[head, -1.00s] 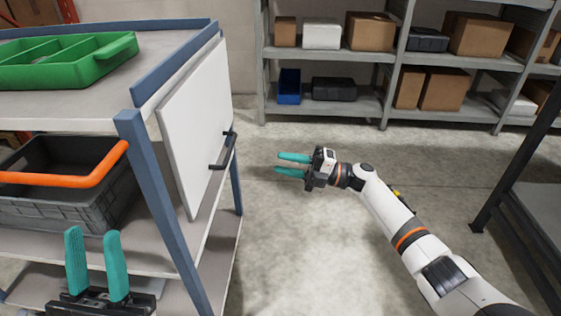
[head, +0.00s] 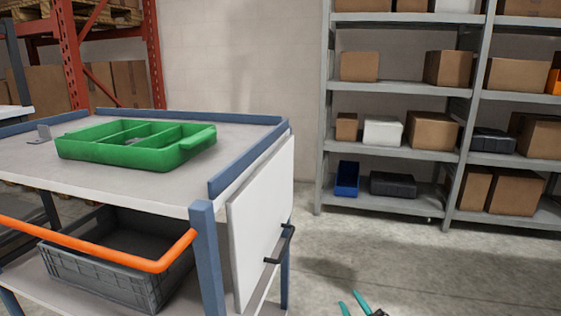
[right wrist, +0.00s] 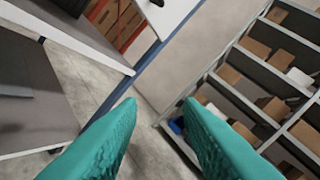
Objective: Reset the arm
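My right gripper (head: 353,303) shows only its teal fingertips at the bottom edge of the head view, over the floor to the right of the cart. In the right wrist view its two fingers (right wrist: 158,115) stand apart with nothing between them, so it is open and empty. The rest of the right arm is below the head view. My left gripper is out of the head view.
A blue-framed cart (head: 207,255) holds a green divided tray (head: 85,148) on top and a grey crate (head: 110,278) below. Grey shelves (head: 400,88) stand behind. The floor (head: 420,262) is clear.

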